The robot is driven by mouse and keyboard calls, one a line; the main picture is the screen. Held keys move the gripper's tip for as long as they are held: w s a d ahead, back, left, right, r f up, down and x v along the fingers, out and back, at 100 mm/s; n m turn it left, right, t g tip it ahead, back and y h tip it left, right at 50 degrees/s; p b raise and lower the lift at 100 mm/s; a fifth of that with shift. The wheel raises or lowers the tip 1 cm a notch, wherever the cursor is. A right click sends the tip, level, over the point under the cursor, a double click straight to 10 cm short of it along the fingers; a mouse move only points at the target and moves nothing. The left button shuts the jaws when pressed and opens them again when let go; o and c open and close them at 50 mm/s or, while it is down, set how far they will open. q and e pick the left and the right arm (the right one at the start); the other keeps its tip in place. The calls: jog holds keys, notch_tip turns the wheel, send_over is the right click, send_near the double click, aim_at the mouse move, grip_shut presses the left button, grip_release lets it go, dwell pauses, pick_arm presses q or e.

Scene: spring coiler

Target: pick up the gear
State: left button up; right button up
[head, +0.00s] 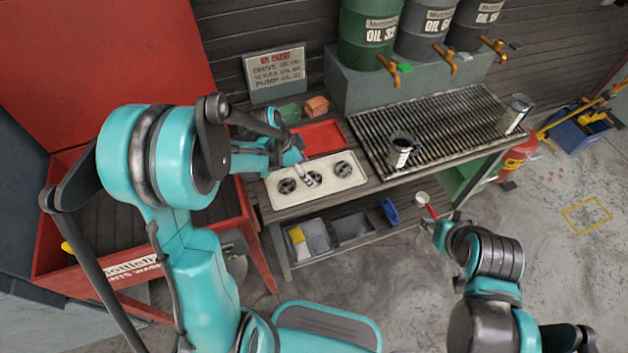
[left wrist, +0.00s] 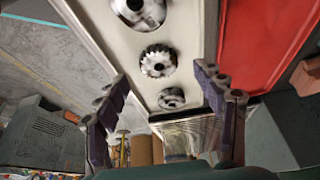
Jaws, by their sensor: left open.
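My left gripper (head: 303,167) is open and empty above the tray. In the left wrist view its fingers (left wrist: 161,76) stand on either side of the middle and lower gears, apart from them. My right gripper (head: 430,224) is at a red-handled ladle (head: 422,198), apparently shut on its handle.
A red tray (head: 320,138) lies behind the gear tray. Oil drums (head: 370,35) stand behind. A red cabinet (head: 235,225) is at the left. Floor at the right is mostly clear.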

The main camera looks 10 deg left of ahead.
aim_at(310, 174)
pick_arm(q)
jog(key=b+x, duration=0.1)
jog(key=x, duration=0.2)
jog(key=shift+d+f, duration=0.2)
jog(key=shift+f, duration=0.05)
jog(key=shift+r, duration=0.1)
jog(key=c, duration=1.4)
jog(key=shift+c, duration=0.2)
jog(key=shift+r, duration=0.1)
